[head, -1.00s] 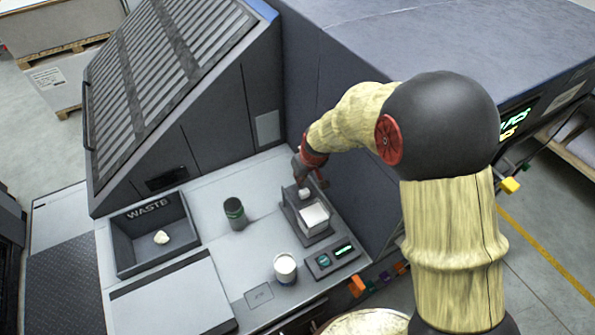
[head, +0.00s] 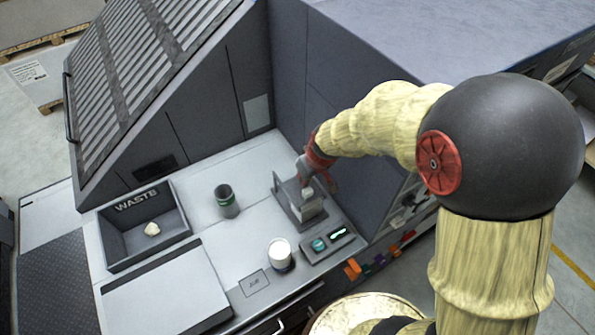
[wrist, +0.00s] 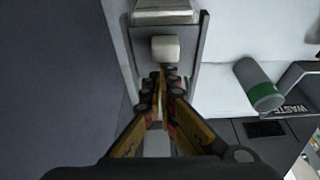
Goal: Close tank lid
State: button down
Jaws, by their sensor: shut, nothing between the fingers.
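The tank (head: 304,214) is a small grey unit with a pale block-like part, on the worktop against the dark machine wall in the head view. In the wrist view its grey frame (wrist: 190,75) surrounds a white cube-shaped knob (wrist: 165,49), apparently on the lid. My gripper (head: 312,182) is over the tank's back right side and partly covers it. In the wrist view my gripper (wrist: 162,80) has its fingers together, empty, with the tips just below the knob. Contact with the knob and the lid's exact angle cannot be told.
A green-banded dark cup (head: 227,201) stands left of the tank. A white-topped cup (head: 280,254) and a button panel (head: 328,243) are in front. A waste bin (head: 123,250) holds a crumpled pale lump (head: 152,229). Clear worktop lies between the cups.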

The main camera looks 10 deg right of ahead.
jog(key=shift+s+d+f, duration=0.1)
jog(key=shift+s+d, duration=0.05)
jog(key=shift+s, duration=0.35)
jog(key=shift+s+d+f, duration=0.1)
jog(key=shift+s+d, duration=0.05)
jog(key=shift+s, duration=0.3)
jog(key=shift+r, duration=0.15)
jog(key=shift+r, duration=0.35)
jog(key=v, duration=1.1)
jog(key=shift+r, duration=0.2)
jog(key=shift+d, duration=0.1)
